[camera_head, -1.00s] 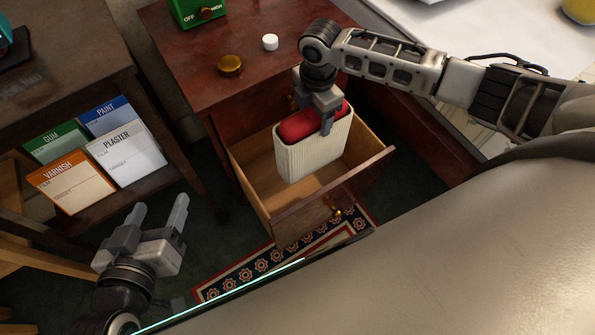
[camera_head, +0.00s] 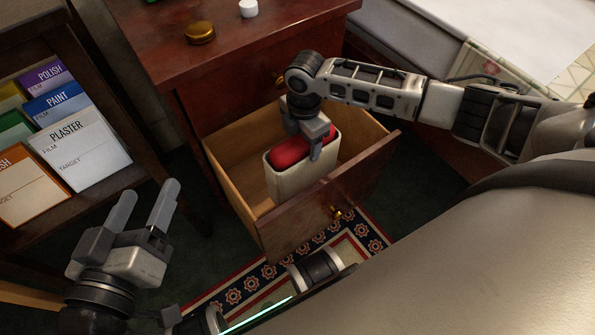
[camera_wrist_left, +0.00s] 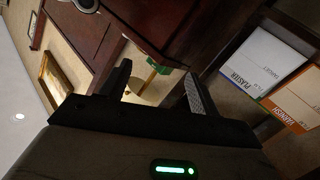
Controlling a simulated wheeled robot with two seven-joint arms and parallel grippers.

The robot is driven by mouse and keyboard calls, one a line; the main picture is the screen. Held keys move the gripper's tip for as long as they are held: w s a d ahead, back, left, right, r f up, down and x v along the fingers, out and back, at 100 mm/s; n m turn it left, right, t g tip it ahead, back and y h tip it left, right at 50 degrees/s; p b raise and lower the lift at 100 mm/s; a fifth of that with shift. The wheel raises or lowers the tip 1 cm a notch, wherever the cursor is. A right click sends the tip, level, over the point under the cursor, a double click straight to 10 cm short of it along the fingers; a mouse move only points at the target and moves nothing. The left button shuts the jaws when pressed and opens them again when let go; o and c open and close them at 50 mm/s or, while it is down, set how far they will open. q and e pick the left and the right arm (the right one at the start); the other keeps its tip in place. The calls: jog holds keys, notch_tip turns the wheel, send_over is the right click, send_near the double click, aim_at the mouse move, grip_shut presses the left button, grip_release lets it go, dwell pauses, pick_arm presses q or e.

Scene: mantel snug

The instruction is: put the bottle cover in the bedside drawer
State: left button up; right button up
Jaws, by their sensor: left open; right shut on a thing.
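The bottle cover (camera_head: 298,181) is a cream, upright sleeve with a red bottle (camera_head: 288,152) showing in its open top. It is inside the open wooden bedside drawer (camera_head: 325,212), near the front panel; whether its base touches the drawer floor is hidden. My right gripper (camera_head: 310,140) reaches down from above and is shut at the cover's upper rim, beside the red bottle. My left gripper (camera_head: 145,200) is open and empty, left of the drawer and apart from it; its fingers also show in the left wrist view (camera_wrist_left: 158,88).
The dark red bedside cabinet (camera_head: 225,62) carries a brass lid-like object (camera_head: 200,32) and a small white cap (camera_head: 248,8). A shelf at left holds several labelled cards (camera_head: 80,150). A patterned rug (camera_head: 255,285) lies below. The drawer's left part is clear.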

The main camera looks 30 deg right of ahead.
notch_tip(320, 180, down, 4)
jog(key=shift+r+b, duration=0.1)
jog(key=shift+b, duration=0.55)
notch_tip(320, 180, down, 2)
jog(key=shift+f+b, duration=0.25)
jog(key=shift+b, duration=0.5)
pick_arm(q)
jog(key=r+t, duration=0.1)
jog(key=w+r+t+h, duration=0.1)
jog(key=shift+w+d+r+b, duration=0.1)
jog(key=shift+r+b, duration=0.25)
pick_arm(e)
jog(key=shift+f, duration=0.85)
jog(key=shift+f, duration=0.1)
jog(key=o, duration=1.3)
jog(key=shift+c, duration=0.2)
